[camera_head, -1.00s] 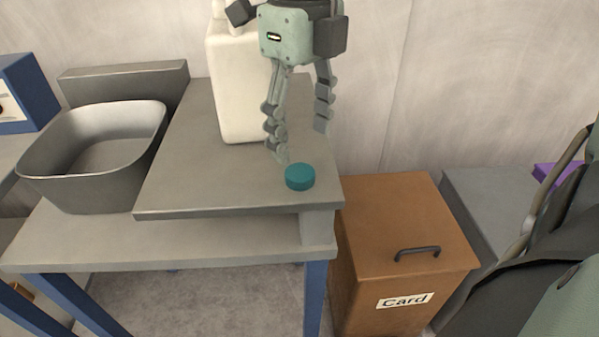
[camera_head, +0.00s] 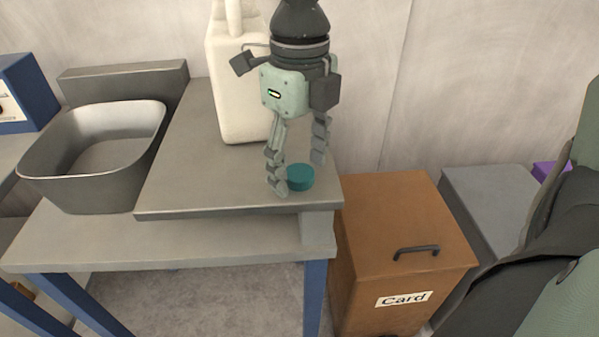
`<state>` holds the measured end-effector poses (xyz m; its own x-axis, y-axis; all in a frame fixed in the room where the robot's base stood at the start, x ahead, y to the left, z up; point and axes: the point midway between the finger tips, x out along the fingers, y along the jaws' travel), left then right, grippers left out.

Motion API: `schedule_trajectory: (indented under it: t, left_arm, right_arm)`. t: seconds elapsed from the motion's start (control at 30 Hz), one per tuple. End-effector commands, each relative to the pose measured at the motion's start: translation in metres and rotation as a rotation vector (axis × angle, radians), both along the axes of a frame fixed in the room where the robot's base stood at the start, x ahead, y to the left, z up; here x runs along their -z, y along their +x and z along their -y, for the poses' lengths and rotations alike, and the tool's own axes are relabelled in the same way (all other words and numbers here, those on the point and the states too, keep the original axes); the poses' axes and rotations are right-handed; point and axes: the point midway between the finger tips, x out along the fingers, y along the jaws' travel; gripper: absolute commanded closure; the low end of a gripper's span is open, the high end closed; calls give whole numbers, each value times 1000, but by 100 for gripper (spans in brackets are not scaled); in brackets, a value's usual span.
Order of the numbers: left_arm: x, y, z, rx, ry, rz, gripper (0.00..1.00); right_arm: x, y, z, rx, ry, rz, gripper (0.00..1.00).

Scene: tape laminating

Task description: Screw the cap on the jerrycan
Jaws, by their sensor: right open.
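The teal cap (camera_head: 301,178) lies on the grey raised table top near its front right corner. The white jerrycan (camera_head: 236,95) stands upright behind it to the left; its top is cut off by the picture's upper edge. My right gripper (camera_head: 298,178) is open and points down over the cap. Its left finger comes down just left of the cap, and its right finger is behind and to the right, higher in the picture. I cannot tell whether a finger touches the cap. My left gripper is not in view.
A grey basin (camera_head: 92,160) stands left of the raised table top (camera_head: 190,185). A brown box labelled Card (camera_head: 400,240) with a handle stands right of the table. A blue box (camera_head: 25,92) is at the far left. The table top left of the cap is clear.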

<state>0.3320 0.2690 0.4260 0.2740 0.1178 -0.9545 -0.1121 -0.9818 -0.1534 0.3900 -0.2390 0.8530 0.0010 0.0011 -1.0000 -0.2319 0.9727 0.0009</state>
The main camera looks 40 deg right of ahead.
Motion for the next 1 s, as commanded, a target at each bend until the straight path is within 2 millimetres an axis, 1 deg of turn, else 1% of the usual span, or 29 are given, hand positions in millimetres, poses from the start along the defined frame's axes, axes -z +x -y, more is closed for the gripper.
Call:
schedule_trajectory:
  t: [0.1,0.3,0.4,0.77,0.87,1.0]
  left_arm:
    - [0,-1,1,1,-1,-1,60]
    - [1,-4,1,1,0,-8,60]
    - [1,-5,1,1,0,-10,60]
    - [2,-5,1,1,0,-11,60]
    - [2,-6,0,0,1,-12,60]
    - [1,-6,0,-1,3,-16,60]
  right_arm:
    - [0,0,0,0,0,0,38]
    - [0,0,0,0,-1,0,63]
    - [0,0,0,0,-1,0,73]
    - [-2,0,0,0,-2,1,73]
    - [-8,1,0,0,-2,3,73]
    - [-23,1,0,0,-2,5,73]
